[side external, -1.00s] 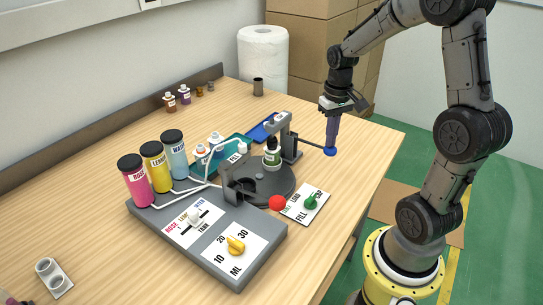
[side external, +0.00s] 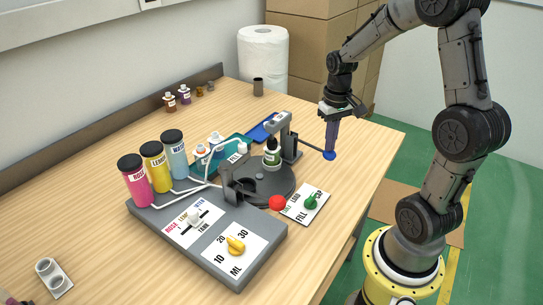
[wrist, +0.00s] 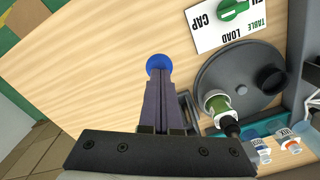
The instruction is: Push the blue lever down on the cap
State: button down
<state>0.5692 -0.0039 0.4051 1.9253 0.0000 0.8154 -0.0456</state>
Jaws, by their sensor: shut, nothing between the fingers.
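The blue lever knob (side external: 329,156) sits at the end of a thin dark rod that runs from the capping post (side external: 283,132) beside the turntable. My gripper (side external: 330,150) is shut and empty, pointing down, with its fingertips at the top of the knob. In the wrist view the shut fingers (wrist: 158,80) reach the blue knob (wrist: 158,63) and cover part of it. They look in contact with it. A green-labelled bottle with a dark top (side external: 271,153) stands on the dark round turntable (side external: 284,188), under the capping post.
A red knob (side external: 277,202) and a green dial on a white plate (side external: 306,203) are in front of the turntable. The grey dispenser base (side external: 262,262) holds pink, yellow and blue tanks. A paper roll (side external: 263,55) stands behind. The table right of the lever is clear.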

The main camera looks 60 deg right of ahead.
notch_tip(320, 180, up, 8)
dwell(0.9)
dwell(0.5)
jog(key=s+a+r+n+t, duration=0.35)
jog(key=a+r, duration=0.45)
jog(key=a, duration=0.5)
jog(key=s+a+f+n+t, duration=0.2)
jog(key=s+a+f, duration=0.1)
jog(key=s, duration=0.4)
jog(key=shift+s+a+f, duration=0.15)
jog(key=shift+s+a, duration=0.25)
jog(key=shift+a, duration=0.45)
jog(key=shift+n, duration=0.25)
